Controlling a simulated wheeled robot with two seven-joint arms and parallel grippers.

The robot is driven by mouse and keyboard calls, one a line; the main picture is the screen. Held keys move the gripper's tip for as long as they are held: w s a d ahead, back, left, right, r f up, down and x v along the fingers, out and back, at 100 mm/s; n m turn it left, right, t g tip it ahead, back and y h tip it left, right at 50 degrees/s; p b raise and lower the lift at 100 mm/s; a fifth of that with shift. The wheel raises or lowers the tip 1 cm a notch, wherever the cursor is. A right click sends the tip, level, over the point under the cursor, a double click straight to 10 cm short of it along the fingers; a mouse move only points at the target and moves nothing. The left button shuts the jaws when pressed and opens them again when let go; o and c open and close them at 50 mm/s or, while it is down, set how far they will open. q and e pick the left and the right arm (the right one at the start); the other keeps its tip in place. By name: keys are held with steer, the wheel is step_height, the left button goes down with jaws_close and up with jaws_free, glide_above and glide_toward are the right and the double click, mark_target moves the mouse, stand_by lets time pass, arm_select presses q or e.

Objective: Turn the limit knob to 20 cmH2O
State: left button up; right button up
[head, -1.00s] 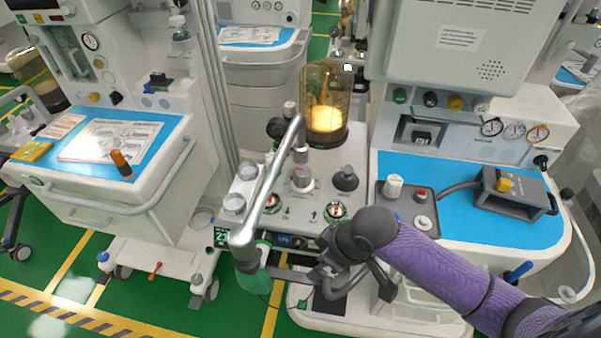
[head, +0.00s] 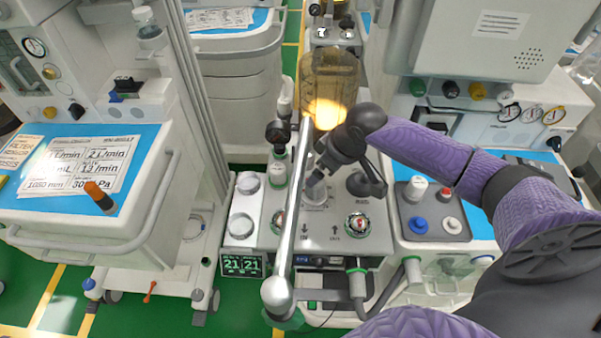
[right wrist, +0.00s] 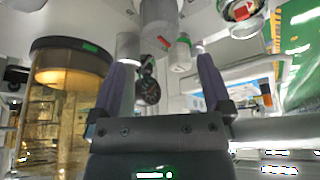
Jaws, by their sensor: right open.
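The limit knob, a pale grey cylinder (head: 315,196), stands on the white top panel of the middle machine, between the two round red-and-white gauges. My right gripper (head: 319,176) comes down over it from above and partly hides it in the head view. In the right wrist view the knob (right wrist: 160,28), with a red mark, lies just ahead of and between the tips of my open right gripper (right wrist: 165,48). I cannot tell whether either finger touches it. The scale and setting around the knob are not readable. My left gripper is not in view.
A silver tube (head: 290,225) rises close to the left of the knob. A glass canister (head: 328,85) stands behind, and a black knob (head: 367,183) sits to the right. A screen (head: 243,264) reading 21 hangs at the front left.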

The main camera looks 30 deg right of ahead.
steer(key=b+x, duration=0.1)
steer(key=x, duration=0.3)
steer(key=b+x, duration=0.2)
steer(key=x, duration=0.2)
steer(key=shift+s, duration=0.25)
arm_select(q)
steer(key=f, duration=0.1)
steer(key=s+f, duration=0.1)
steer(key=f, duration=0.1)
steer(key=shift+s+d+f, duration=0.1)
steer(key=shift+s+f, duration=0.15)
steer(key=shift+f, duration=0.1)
